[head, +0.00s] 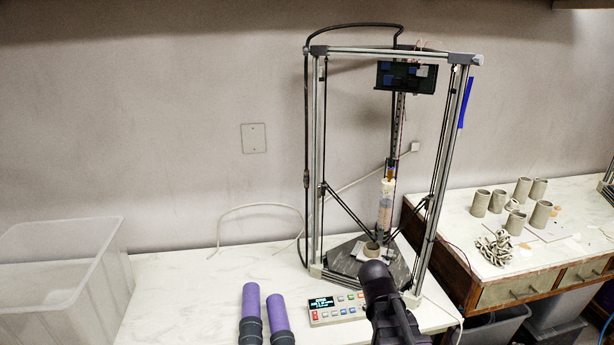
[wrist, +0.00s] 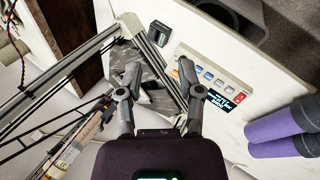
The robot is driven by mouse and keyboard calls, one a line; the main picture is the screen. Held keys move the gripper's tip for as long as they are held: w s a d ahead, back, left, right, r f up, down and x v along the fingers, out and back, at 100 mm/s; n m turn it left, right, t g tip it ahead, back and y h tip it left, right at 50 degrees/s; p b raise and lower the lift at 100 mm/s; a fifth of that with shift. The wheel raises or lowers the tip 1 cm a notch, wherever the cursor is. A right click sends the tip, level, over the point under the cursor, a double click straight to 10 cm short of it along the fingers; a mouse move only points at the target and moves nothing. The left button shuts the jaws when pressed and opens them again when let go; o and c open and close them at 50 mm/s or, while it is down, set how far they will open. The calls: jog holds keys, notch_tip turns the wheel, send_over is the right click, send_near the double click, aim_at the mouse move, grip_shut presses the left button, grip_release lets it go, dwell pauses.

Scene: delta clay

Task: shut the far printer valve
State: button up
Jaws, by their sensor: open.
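A tall delta clay printer (head: 313,150) stands on the white bench, with an upright clay tube (head: 386,205) inside its frame. Part of a second metal frame (head: 608,186) is cut off at the right edge of the head view; I cannot tell a valve on it. No valve is clearly recognisable on the near printer either. My gripper (wrist: 158,78) is open and empty in the wrist view, its fingers spread above the printer's base, beside the control panel. In the head view my arm hides the fingertips.
A button panel (head: 337,309) and two purple cylinders (head: 251,302) lie at the bench front. A clear bin (head: 62,262) stands at left. The right-hand table (head: 460,206) holds several clay cups (head: 480,203) and a coiled clay piece (head: 494,248). A gap separates the benches.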

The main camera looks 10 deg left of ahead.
jog(key=w+a+r+n+t+h+p, duration=0.2)
jog(key=w+a+r+n+t, duration=0.25)
jog(key=w+r+n, duration=0.35)
jog(key=n+t+y+p, duration=0.4)
jog(key=n+t, duration=0.6)
jog(key=n, duration=1)
send_near(305, 178)
jog(key=s+y, duration=0.1)
jog(key=s, duration=0.3)
jog(key=shift+d+r+g+b, duration=0.1)
jog(key=shift+r+g+b, duration=0.15)
jog(key=shift+b, duration=0.2)
jog(key=shift+w, duration=0.1)
jog(key=w, duration=0.9)
jog(key=w+d, duration=0.1)
jog(key=w, duration=0.3)
jog(key=shift+w, duration=0.3)
jog(key=shift+c, duration=0.2)
grip_shut()
